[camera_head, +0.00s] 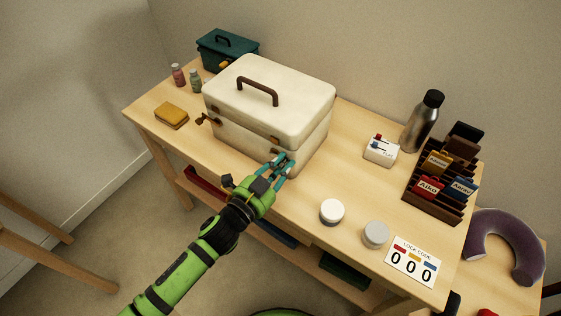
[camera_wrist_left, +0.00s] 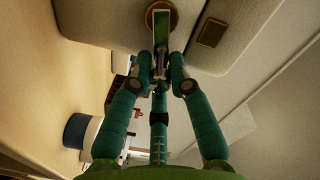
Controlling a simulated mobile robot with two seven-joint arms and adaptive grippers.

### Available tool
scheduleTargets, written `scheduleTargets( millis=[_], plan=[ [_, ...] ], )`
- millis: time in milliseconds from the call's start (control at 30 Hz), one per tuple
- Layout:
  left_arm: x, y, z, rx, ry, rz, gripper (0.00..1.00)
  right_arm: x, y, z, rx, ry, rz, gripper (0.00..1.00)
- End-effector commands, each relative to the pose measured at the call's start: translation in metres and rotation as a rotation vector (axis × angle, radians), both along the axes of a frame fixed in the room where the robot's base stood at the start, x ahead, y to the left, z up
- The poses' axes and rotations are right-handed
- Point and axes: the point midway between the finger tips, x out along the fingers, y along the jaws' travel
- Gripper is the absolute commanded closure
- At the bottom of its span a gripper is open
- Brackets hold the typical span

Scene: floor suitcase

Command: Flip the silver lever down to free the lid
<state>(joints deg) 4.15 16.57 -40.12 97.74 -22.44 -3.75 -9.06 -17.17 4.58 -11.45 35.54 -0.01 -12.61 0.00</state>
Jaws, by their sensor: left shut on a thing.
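A cream case (camera_head: 262,98) with a brown top handle (camera_head: 258,90) stands on the wooden table, lid down. My left gripper (camera_head: 284,162) is at the right part of its front face and covers the latch there in the head view. In the left wrist view a shiny silver lever (camera_wrist_left: 160,28) stands out from a round brass base (camera_wrist_left: 152,16) on the case. The fingertips (camera_wrist_left: 162,64) are shut around the lever's end. My right gripper is not in view.
On the table (camera_head: 340,165) are a yellow block (camera_head: 171,115), small bottles (camera_head: 179,75), a teal box (camera_head: 226,50), a white lidded jar (camera_head: 332,211), a grey-lidded jar (camera_head: 375,234), a lock-code card (camera_head: 412,262), a steel flask (camera_head: 421,121) and a dark rack (camera_head: 437,180). A purple neck pillow (camera_head: 488,225) lies at right.

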Motion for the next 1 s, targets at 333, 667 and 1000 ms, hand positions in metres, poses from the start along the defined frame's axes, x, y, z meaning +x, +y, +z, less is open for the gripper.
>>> scheduleTargets(
  millis=[333,667,1000],
  plan=[
    [0.0006,0.0031,-0.009,0.097,-0.058,0.008,1.0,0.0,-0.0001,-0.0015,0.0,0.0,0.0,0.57],
    [0.0009,0.0035,-0.0093,0.108,-0.067,0.009,1.0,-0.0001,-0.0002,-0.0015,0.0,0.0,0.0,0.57],
    [0.0006,0.0023,-0.0077,0.105,-0.07,0.006,0.57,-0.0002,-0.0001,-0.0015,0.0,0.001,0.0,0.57]
  ],
)
